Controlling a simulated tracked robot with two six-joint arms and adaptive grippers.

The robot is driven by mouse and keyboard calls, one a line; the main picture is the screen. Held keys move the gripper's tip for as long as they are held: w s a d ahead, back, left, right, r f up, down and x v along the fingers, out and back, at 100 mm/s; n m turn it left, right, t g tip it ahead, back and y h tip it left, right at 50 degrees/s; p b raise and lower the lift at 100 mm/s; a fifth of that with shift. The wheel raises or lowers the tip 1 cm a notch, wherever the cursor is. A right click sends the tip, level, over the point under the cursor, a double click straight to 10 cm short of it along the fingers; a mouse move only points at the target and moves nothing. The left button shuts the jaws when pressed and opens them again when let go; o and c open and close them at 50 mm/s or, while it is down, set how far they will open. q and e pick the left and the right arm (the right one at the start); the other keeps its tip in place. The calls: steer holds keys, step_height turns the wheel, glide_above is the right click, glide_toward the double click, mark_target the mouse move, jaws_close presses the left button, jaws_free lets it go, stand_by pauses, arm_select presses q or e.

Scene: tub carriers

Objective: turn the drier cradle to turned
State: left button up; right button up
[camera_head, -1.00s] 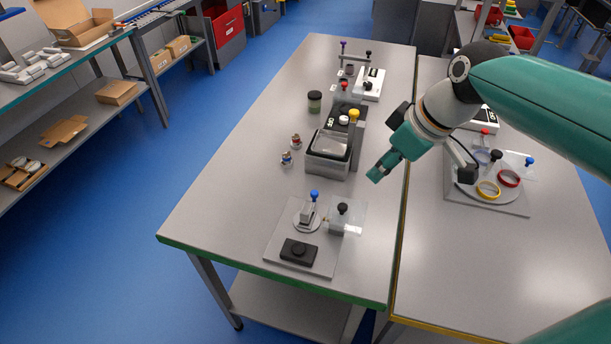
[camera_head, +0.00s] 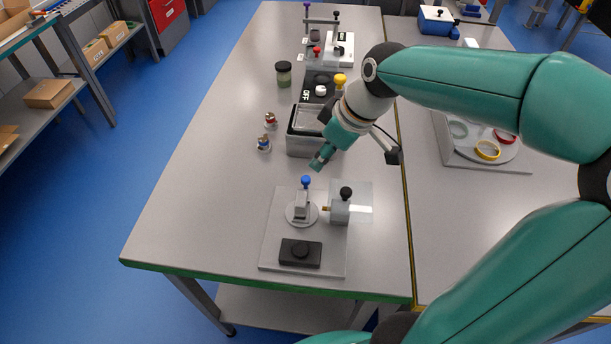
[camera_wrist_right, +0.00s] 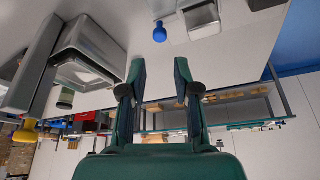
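A small grey upright piece with a blue knob (camera_head: 306,181) stands on a round grey disc (camera_head: 292,213) on the near plate; I take this for the drier cradle, though no label confirms it. Beside it, a grey block with a black knob (camera_head: 345,193) has a brass-coloured pin pointing at it. My right gripper (camera_head: 320,161) is just beyond the blue knob, above the table and apart from it. In the right wrist view its fingers (camera_wrist_right: 160,72) are spread with nothing between them, and the blue knob (camera_wrist_right: 160,33) shows past the fingertips. My left gripper is not in view.
A black box with a round button (camera_head: 300,252) sits at the plate's front. A grey open-topped bin unit (camera_head: 303,146) with a yellow knob (camera_head: 340,79) stands behind the gripper. Two small figures (camera_head: 264,143) and a jar (camera_head: 284,74) stand left. The table's left front is clear.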

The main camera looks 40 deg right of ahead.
mark_target(306, 177)
steer(key=x, duration=1)
steer(key=shift+w+a+f, duration=0.1)
steer(key=shift+w+f, duration=0.1)
steer(key=shift+f, duration=0.15)
jaws_close()
steer(key=shift+r, duration=0.1)
